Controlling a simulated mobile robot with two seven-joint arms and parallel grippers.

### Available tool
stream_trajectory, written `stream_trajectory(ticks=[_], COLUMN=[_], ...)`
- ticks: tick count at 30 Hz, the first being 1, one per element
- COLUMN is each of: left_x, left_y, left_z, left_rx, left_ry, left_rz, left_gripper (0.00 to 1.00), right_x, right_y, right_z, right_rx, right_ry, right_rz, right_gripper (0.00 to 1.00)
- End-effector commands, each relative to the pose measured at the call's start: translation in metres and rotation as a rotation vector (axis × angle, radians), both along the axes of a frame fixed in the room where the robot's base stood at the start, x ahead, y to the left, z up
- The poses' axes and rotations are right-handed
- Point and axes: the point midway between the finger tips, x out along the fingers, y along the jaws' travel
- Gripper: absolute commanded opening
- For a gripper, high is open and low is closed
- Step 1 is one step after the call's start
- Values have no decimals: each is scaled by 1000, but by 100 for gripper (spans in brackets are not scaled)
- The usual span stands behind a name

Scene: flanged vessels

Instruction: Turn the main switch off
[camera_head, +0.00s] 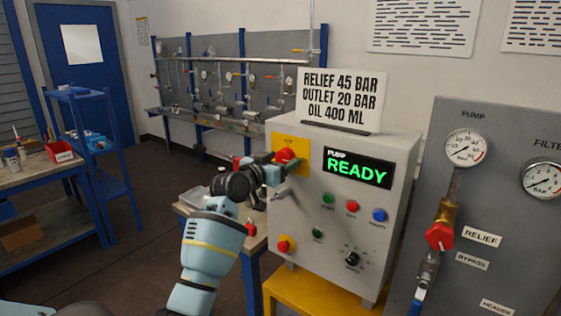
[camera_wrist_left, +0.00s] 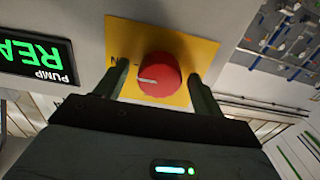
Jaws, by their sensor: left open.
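The main switch (camera_head: 285,155) is a red round knob on a yellow plate at the upper left of the grey pump control box (camera_head: 310,215). In the left wrist view the red knob (camera_wrist_left: 159,75) shows a white mark pointing left in the picture, beside partly hidden lettering on the yellow plate (camera_wrist_left: 188,48). My left gripper (camera_head: 290,164) is open, with one finger on each side of the knob. Whether the fingers touch it I cannot tell. My right gripper is not in view.
The display (camera_head: 358,170) reads PUMP READY. Small buttons (camera_head: 352,206), a black dial (camera_head: 352,259) and another red knob (camera_head: 286,244) are on the same box. A sign (camera_head: 341,98) stands on top. A gauge panel (camera_head: 490,220) stands at the right.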

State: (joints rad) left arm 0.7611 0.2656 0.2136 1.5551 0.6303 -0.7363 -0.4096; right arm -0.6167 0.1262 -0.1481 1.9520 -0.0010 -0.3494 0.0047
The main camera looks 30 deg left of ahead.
Motion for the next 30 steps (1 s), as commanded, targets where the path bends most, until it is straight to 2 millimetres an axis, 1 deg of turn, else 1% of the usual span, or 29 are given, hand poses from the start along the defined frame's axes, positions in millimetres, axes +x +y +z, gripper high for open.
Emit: stream_trajectory(ticks=[8, 11, 18, 19, 26, 30], left_x=[1, 1, 1, 1, 1, 1], left_y=[0, 0, 0, 0, 0, 0], left_z=[-1, -1, -1, -1, -1, -1], left_rx=[0, 0, 0, 0, -22, -73], left_ry=[1, 1, 1, 2, 4, 8], left_rz=[0, 0, 0, 0, -1, -1], left_gripper=[68, 57, 25, 24, 24, 24], right_x=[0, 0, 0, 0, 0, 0], right_y=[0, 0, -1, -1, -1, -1], right_z=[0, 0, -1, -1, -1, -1], right_rx=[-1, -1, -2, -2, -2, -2], right_ry=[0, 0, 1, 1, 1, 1], right_rz=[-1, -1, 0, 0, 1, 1], right_gripper=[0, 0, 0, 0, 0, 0])
